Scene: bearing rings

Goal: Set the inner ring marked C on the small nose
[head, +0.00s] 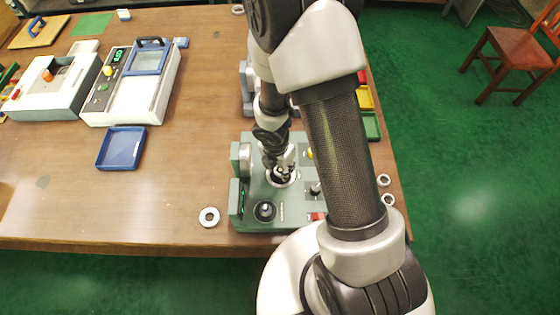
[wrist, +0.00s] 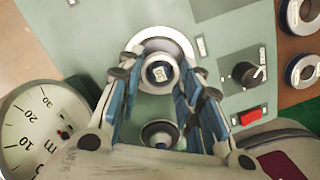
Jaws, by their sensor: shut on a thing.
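My gripper (head: 283,170) is over the rear nose of the green-grey press station (head: 295,215). In the wrist view its blue-padded fingers (wrist: 162,80) are shut on a pale metal ring (wrist: 161,57). The ring shows around a dark centre with a small label; I cannot read a C on it. Behind it is a wide bright round flange (wrist: 172,44). I cannot tell whether the ring is seated or just above. A second, dark-topped nose (head: 265,209) stands bare nearer the front; it also shows between the finger bases in the wrist view (wrist: 160,133).
A loose ring (head: 209,217) lies left of the station. Two more rings (head: 383,180) (head: 388,200) lie at its right, near the table's edge. A dial gauge (wrist: 35,125), a black knob (wrist: 246,74) and a red switch (wrist: 250,116) are close by. A blue tray (head: 121,148) stands left.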

